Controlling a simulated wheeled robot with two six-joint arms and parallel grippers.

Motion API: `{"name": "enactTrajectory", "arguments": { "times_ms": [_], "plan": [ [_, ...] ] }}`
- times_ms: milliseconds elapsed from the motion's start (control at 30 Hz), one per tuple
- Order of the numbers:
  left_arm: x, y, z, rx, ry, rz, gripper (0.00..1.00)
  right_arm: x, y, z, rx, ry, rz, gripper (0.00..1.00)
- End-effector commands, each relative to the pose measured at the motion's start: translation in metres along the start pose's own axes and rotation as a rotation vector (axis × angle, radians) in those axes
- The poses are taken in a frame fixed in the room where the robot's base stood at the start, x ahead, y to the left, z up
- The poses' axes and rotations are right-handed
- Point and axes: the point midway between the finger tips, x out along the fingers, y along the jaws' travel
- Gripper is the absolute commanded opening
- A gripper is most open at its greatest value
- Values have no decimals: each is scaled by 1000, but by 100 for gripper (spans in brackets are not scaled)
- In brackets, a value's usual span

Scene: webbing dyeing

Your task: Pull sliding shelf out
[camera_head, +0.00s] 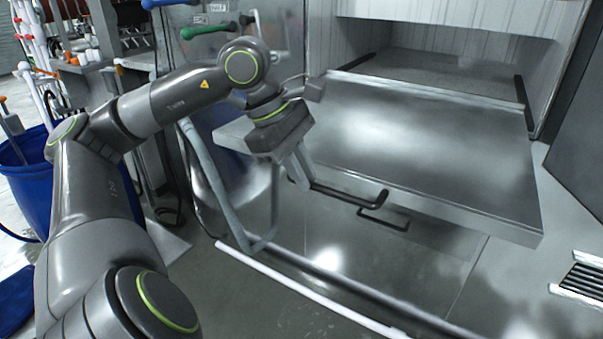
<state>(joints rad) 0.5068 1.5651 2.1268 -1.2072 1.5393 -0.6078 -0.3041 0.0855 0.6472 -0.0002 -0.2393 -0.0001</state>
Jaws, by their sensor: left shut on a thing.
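The sliding shelf (430,145) is a flat grey metal tray. It sticks well out of the cabinet opening (440,70) toward me. A dark bar handle (345,197) runs along its front edge. My left gripper (298,172) is at the left end of this handle and is shut on it; the arm comes in from the left. The fingertips are partly hidden against the shelf's front edge. My right gripper is not in view.
A blue bin (30,185) stands at the left. A white rail (310,292) runs along the floor in front of the shelf. A floor vent (582,280) is at the right. A dark panel (580,140) stands right of the opening. Green (207,30) and blue handles are at the upper left.

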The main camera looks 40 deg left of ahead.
Motion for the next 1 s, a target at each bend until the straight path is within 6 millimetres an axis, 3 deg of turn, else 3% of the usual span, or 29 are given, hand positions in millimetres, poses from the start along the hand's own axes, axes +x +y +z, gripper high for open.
{"name": "enactTrajectory", "arguments": {
  "times_ms": [367, 400, 533, 1000],
  "plan": [
    [-1, 1, 0, -1, -1, 3, 0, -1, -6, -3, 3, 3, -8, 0],
    [-1, 1, 0, -1, -1, 4, 18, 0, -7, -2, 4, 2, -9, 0],
    [-1, 1, 0, -1, -1, 3, 34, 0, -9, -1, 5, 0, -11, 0],
    [-11, 1, -1, -3, 4, 3, 34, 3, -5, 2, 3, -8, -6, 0]
  ]
}}
